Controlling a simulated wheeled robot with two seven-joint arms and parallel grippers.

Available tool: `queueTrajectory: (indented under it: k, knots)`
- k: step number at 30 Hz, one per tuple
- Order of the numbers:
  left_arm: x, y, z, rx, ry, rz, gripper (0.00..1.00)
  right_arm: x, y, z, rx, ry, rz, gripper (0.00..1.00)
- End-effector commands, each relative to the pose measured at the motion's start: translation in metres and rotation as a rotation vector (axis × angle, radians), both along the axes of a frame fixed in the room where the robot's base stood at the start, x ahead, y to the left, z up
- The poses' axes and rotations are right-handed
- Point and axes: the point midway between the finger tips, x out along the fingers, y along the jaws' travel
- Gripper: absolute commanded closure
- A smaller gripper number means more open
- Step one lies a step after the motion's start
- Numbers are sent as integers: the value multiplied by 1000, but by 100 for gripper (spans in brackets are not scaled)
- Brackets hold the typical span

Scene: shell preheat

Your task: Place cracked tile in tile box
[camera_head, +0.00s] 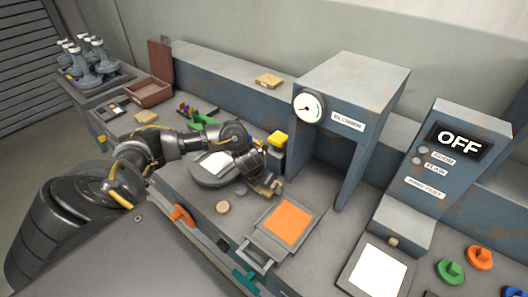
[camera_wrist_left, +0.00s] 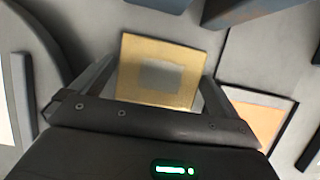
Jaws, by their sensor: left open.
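A tan square tile (camera_wrist_left: 134,72) with a grey square middle lies between the fingers of my left gripper (camera_head: 270,187) in the left wrist view. The gripper is open, with one finger on either side of the tile. In the head view the tile is mostly hidden by the gripper. I cannot make out a crack. A brown box (camera_head: 150,91) with a raised lid stands at the far left of the bench, well away from the gripper; it may be the tile box. My right gripper is not in view.
A tray with an orange square (camera_head: 288,220) lies just right of my gripper. A round plate with a white pad (camera_head: 215,165) is to the left. A test box reading OFF (camera_head: 459,142) stands right.

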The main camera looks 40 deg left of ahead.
Motion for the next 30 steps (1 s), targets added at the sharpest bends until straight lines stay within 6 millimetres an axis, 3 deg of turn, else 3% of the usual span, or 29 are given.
queueTrajectory:
  k: [2, 12, 23, 28, 30]
  knots:
    - [0, 0, 0, 0, 0, 0, 0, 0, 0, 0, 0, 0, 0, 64]
    - [1, 0, 1, 0, -2, 1, 44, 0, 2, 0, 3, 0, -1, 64]
    - [2, 0, 9, 0, -5, -1, 45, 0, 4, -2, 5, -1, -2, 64]
    - [3, -1, 33, 0, -9, -4, 45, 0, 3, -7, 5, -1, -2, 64]
    - [-7, -9, 49, -2, -6, -8, 45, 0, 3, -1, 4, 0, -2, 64]
